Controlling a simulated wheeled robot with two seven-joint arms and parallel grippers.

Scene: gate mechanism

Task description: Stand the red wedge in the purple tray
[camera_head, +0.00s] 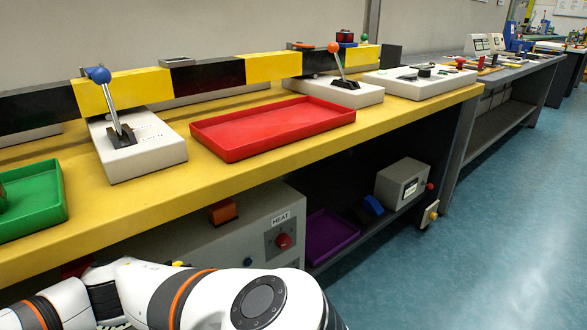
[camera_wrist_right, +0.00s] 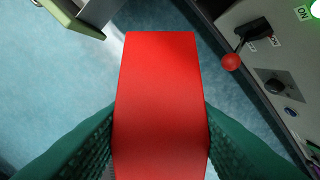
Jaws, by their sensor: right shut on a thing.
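The red wedge (camera_wrist_right: 158,85) fills the middle of the right wrist view. My right gripper (camera_wrist_right: 160,135) is shut on it, with a dark green finger pad against each side. The wedge is held with blue floor visible behind it; its lower end is cut off by the picture edge. The purple tray (camera_head: 328,238) lies on the lower shelf under the yellow bench in the head view. What I see of its floor is bare, and part of it is hidden behind the grey HEAT box. Neither gripper shows in the head view, where white arm links of mine cross the bottom.
The HEAT box (camera_head: 235,235) stands left of the purple tray. A blue block (camera_head: 372,205) and a grey box (camera_head: 403,183) are to its right. A red tray (camera_head: 270,125) is on the bench above. A panel with a red-balled lever (camera_wrist_right: 231,62) is right of the wedge.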

